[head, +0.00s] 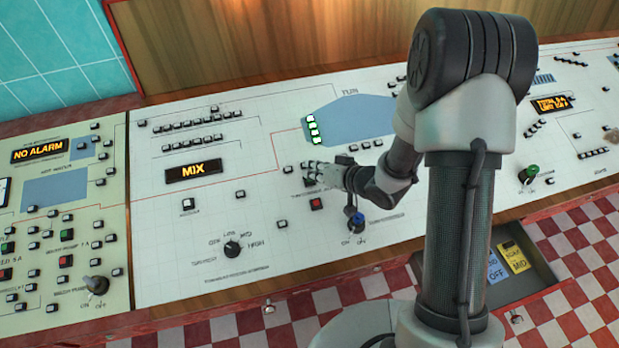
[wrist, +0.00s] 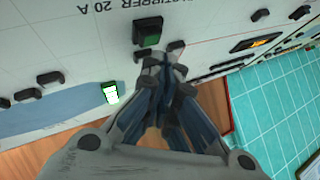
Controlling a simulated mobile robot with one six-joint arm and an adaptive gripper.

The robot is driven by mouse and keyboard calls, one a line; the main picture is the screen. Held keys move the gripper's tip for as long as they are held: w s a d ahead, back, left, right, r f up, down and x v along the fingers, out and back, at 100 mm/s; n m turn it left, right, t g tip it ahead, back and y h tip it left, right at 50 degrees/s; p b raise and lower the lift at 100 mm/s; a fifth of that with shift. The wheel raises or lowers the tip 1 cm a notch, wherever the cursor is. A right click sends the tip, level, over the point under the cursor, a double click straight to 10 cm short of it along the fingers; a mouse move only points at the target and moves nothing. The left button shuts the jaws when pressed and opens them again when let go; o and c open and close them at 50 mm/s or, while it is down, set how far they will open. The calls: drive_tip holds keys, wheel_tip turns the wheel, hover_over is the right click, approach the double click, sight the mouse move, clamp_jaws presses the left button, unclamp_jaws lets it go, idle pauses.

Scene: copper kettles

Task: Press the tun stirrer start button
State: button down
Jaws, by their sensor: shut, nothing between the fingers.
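A square dark green button (wrist: 147,33) in a black frame sits on the white panel in the wrist view, below a printed label of which "STIRRER 20 A" partly shows. My gripper (wrist: 160,58) is shut and empty, its fingertips right beside the button's lower edge. I cannot tell whether they touch it. In the head view my gripper (head: 309,174) is low over the panel and hides the green button. A red button (head: 316,204) shows just in front of it, with small lettering between.
A blue-topped switch (head: 356,220) stands close to the right of the red button. Lit green indicators (head: 313,129) are behind my gripper. A MIX display (head: 193,172) and a rotary knob (head: 232,248) lie to the left.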

drive_tip(key=shift+f, duration=0.1)
drive_tip(key=shift+w+f, duration=0.1)
drive_tip(key=shift+f, duration=0.25)
drive_tip(key=shift+f+b, duration=0.3)
drive_tip(key=shift+b, duration=0.15)
idle(0.6)
drive_tip(key=shift+r, duration=0.1)
drive_tip(key=shift+r+p, duration=0.65)
drive_tip(key=shift+p, duration=0.05)
drive_tip(key=shift+s+d+r+p, duration=0.1)
drive_tip(key=shift+s+r+p, duration=0.1)
drive_tip(key=shift+r+p, duration=0.6)
drive_tip(key=shift+s+r+p, duration=0.25)
drive_tip(key=shift+r+p, duration=0.4)
drive_tip(key=shift+r, duration=0.2)
drive_tip(key=shift+s+d+r+p, duration=0.1)
drive_tip(key=shift+s+r+p, duration=0.1)
drive_tip(key=shift+r+p, duration=0.6)
